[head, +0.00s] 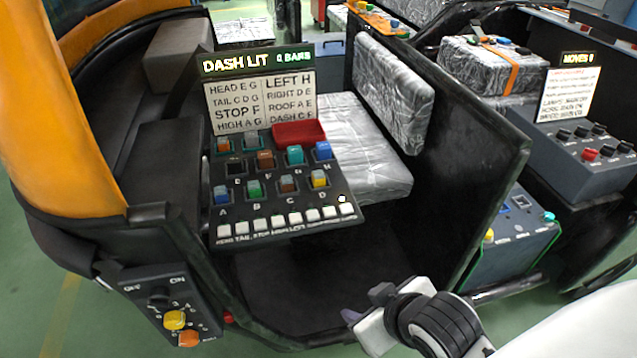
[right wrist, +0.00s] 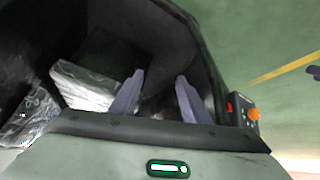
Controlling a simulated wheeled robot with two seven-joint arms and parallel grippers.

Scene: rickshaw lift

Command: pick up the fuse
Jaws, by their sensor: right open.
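Several small coloured fuses sit in a black dash panel (head: 280,211) in the head view. The front row has a blue fuse (head: 221,194), a green fuse (head: 254,188), a brown fuse (head: 288,184) and a yellow fuse (head: 319,179). Behind are an orange-brown fuse (head: 265,159), a teal fuse (head: 295,155) and a blue fuse (head: 323,150); the socket (head: 235,167) at E looks empty. My right gripper (head: 366,304) is apart from the panel, at lower right. It is open and empty in the right wrist view (right wrist: 158,97). My left gripper is not in view.
A red tray (head: 299,134) is at the panel's back right, below a lettered sign (head: 262,98). A black side wall (head: 470,150) rises right of the silver seat (head: 360,150). A switch box (head: 172,305) hangs at lower left. The footwell floor (head: 300,285) is clear.

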